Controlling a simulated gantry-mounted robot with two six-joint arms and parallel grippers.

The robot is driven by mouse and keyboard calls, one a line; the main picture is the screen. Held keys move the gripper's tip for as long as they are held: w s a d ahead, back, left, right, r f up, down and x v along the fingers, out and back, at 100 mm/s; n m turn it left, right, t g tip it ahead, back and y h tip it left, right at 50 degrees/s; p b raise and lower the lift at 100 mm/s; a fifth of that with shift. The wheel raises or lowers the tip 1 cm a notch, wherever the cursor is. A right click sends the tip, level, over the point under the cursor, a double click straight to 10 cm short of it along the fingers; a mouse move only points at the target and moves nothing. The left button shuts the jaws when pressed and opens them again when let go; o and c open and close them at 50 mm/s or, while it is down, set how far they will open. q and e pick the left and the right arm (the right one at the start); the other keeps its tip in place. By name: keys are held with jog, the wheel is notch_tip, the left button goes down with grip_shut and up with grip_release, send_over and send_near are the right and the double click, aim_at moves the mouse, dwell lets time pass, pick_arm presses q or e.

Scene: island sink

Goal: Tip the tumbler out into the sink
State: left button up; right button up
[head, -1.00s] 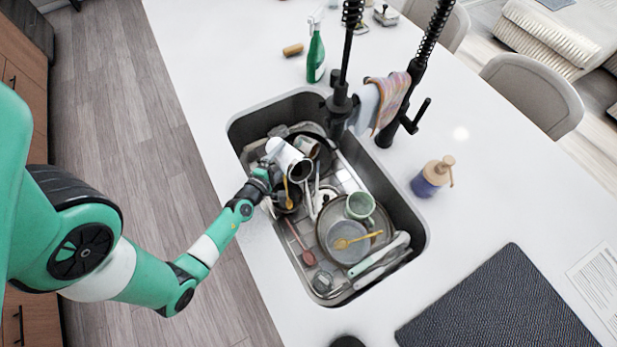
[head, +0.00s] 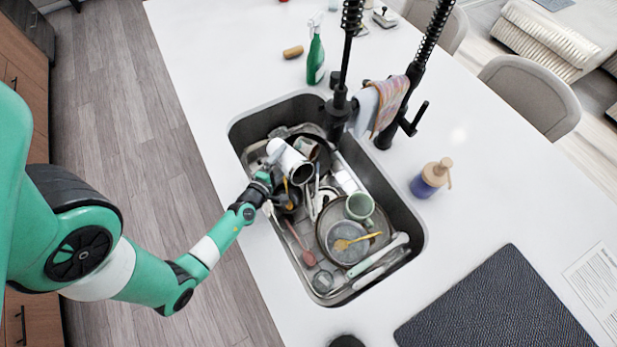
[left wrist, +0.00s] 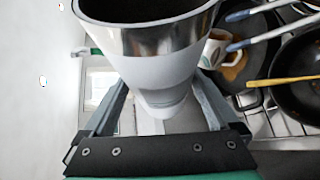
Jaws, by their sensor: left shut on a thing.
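The tumbler (head: 289,161) is white with a metal rim and a dark inside. My left gripper (head: 272,165) is shut on it and holds it tilted over the upper-left part of the sink, its open mouth toward the lower right. In the left wrist view the tumbler (left wrist: 155,60) stands between the two fingers (left wrist: 160,105), its rim toward the camera. Whether anything is inside cannot be seen. The sink (head: 412,222) is a dark metal basin full of dishes below the tumbler. My right gripper is not in view.
In the sink lie a green mug (head: 360,206), a grey bowl (head: 345,240), pans and utensils. A black faucet (head: 339,105) with a cloth (head: 388,102) stands at the back edge. A soap bottle (head: 429,179), green spray bottle (head: 315,58) and dark mat (head: 495,305) are on the counter.

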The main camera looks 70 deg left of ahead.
aim_at(288, 160)
pick_arm(q)
jog(key=shift+w+d+r+m+y+p, duration=0.15)
jog(key=shift+d+r+m+y+p, duration=0.2)
jog(key=shift+r+p, duration=0.35)
dwell(0.9)
jog(key=shift+w+d+r+m+t+y+p, duration=0.1)
jog(key=shift+d+r+m+t+y+p, duration=0.25)
jog(key=shift+r+m+p, duration=0.25)
dwell(1.5)
